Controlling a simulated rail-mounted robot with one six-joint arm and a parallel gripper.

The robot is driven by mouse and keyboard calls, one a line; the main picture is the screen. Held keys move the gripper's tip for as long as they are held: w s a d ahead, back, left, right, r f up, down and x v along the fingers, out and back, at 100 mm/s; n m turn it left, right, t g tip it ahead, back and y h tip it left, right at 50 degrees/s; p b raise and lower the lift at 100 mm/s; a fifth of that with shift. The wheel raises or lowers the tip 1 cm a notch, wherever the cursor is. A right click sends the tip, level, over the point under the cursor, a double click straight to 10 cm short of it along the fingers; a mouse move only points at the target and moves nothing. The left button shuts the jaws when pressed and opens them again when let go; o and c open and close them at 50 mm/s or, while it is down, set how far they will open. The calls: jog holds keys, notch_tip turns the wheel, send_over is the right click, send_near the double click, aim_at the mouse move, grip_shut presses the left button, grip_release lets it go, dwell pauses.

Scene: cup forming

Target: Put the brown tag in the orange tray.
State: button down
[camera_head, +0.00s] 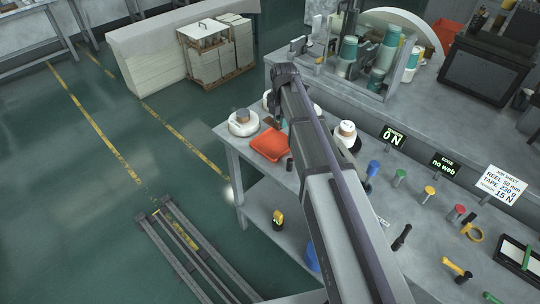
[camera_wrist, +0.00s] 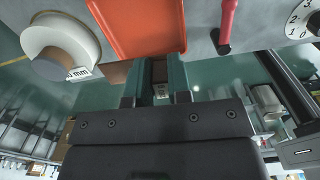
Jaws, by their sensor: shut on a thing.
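The orange tray (camera_head: 270,145) lies on the left end of the grey bench in the head view. It also shows at the top of the wrist view (camera_wrist: 137,25). My gripper (camera_wrist: 157,72) points toward the tray's edge in the wrist view, its two teal-grey fingers parallel with a narrow gap. A brown piece (camera_wrist: 159,69), which looks like the brown tag, shows between the fingers, partly hidden by them. Whether it touches the tray cannot be told.
A white reel with a brown core (camera_head: 243,123) stands left of the tray; it also shows in the wrist view (camera_wrist: 60,48). A red-handled tool (camera_wrist: 227,25) lies beside the tray. Coloured-handled tools spread along the bench front.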

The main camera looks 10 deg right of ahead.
aim_at(281, 147)
jog(key=shift+w+f+n, duration=0.1)
jog(key=shift+f+n, duration=0.2)
jog(key=shift+f, duration=0.1)
notch_tip(281, 147, down, 10)
jog(key=b, duration=1)
jog(key=shift+f, duration=0.1)
jog(key=shift+r, duration=0.3)
jog(key=shift+f, duration=0.2)
jog(key=c, duration=1.1)
grip_release()
jog(key=shift+o, duration=0.2)
notch_tip(281, 147, up, 13)
jog(key=p, duration=1.2)
jog(key=shift+f+p, duration=0.1)
jog(key=shift+p, duration=0.25)
jog(key=shift+f, duration=0.1)
